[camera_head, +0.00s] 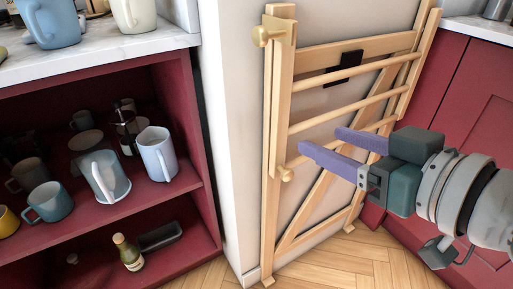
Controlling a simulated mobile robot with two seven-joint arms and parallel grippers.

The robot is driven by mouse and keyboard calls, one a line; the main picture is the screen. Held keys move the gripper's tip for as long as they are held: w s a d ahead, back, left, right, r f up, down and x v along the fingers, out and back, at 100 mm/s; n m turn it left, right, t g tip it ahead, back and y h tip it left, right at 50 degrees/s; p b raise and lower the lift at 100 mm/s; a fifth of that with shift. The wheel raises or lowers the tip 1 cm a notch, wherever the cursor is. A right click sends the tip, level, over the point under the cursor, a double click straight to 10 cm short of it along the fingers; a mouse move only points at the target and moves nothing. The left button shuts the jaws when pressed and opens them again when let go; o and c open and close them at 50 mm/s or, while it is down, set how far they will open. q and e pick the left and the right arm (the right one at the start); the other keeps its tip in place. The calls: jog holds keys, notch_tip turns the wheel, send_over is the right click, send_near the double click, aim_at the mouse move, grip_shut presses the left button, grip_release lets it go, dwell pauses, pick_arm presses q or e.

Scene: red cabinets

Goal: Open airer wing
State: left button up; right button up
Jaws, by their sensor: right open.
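The wooden airer (345,112) stands upright and folded against the cream wall between the cabinets. It has light wood posts, several horizontal rails and a diagonal brace. A round knob (263,36) sits at its top left and a smaller knob (286,174) lower on the left post. My right gripper (322,144) comes in from the right, its purple fingers apart and empty. The fingers show in front of the lower rails, pointing left; I cannot tell whether they touch the wood. They hide part of the rails. My left gripper is not in view.
An open red shelf unit (186,120) on the left holds mugs, a pitcher (157,152) and a bottle (128,252). Red cabinets (478,95) stand at the right behind my arm. The wood floor (335,268) in front of the airer is clear.

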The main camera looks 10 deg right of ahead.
aim_at(289, 176)
jog(key=w+d+f+t+y+b, duration=0.1)
jog(key=w+d+f+t+b, duration=0.15)
jog(key=f+b, duration=1.6)
jog(key=shift+t, duration=0.35)
jog(key=b+x, duration=0.1)
jog(key=x, duration=0.2)
jog(key=b+x, duration=0.2)
jog(key=x, duration=0.1)
jog(key=r+b+x, duration=0.1)
jog(key=x, duration=0.2)
jog(key=shift+w+a+b, duration=0.1)
jog(key=shift+w+b, duration=0.2)
jog(key=shift+b, duration=0.05)
jog(key=shift+w+a+r, duration=0.15)
jog(key=shift+w+a, duration=0.05)
jog(key=shift+w, duration=0.35)
grip_shut()
